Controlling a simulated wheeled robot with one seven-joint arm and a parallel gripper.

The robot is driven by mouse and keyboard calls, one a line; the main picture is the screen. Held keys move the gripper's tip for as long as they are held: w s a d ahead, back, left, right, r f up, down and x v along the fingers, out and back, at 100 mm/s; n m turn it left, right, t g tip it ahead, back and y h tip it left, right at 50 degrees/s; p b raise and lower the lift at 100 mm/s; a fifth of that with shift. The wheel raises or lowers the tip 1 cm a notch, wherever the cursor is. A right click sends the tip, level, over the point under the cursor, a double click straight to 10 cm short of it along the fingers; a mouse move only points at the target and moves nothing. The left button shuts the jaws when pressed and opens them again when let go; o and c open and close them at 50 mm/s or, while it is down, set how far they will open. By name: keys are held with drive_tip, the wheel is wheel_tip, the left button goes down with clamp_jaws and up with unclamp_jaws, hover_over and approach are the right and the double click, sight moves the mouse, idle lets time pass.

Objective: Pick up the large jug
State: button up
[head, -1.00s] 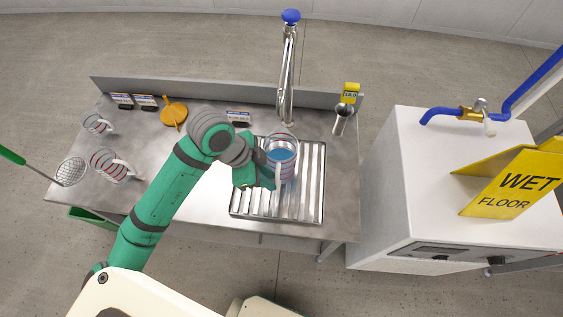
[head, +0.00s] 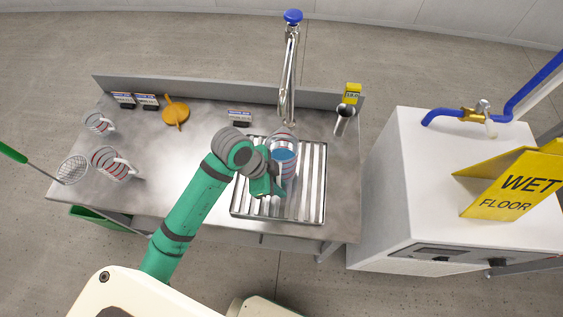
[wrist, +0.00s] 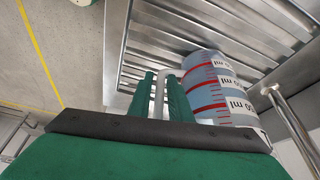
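A clear jug with red marks and blue liquid (head: 285,153) is over the slatted drain grate, below the tap; it looks like the large jug. My gripper (head: 272,186) is at its near left side. In the wrist view the jug (wrist: 218,90) lies just right of the fingers, and its pale handle (wrist: 160,92) runs between them. The fingers (wrist: 160,100) look closed against the handle. Whether the jug's base touches the grate is hidden. Two other marked jugs stand at the left of the counter, one nearer (head: 112,163) and one farther back (head: 98,122).
The steel tap (head: 288,85) rises behind the jug. A metal cup (head: 344,122) by a yellow tag is at the back right. An orange round item (head: 175,113) and small labels line the back. A white cabinet (head: 385,190) with a yellow wet-floor sign (head: 505,185) stands right.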

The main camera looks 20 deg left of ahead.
clamp_jaws()
drive_tip(key=shift+r, duration=0.1)
idle(1.3)
drive_tip(key=shift+r, duration=0.25)
wheel_tip(320, 180, up, 2)
drive_tip(key=shift+r, duration=0.1)
drive_tip(key=s+a+r, duration=0.7)
drive_tip(key=a+r, duration=0.3)
drive_tip(key=a, duration=0.2)
drive_tip(key=shift+s, duration=0.2)
drive_tip(key=shift+r, duration=0.1)
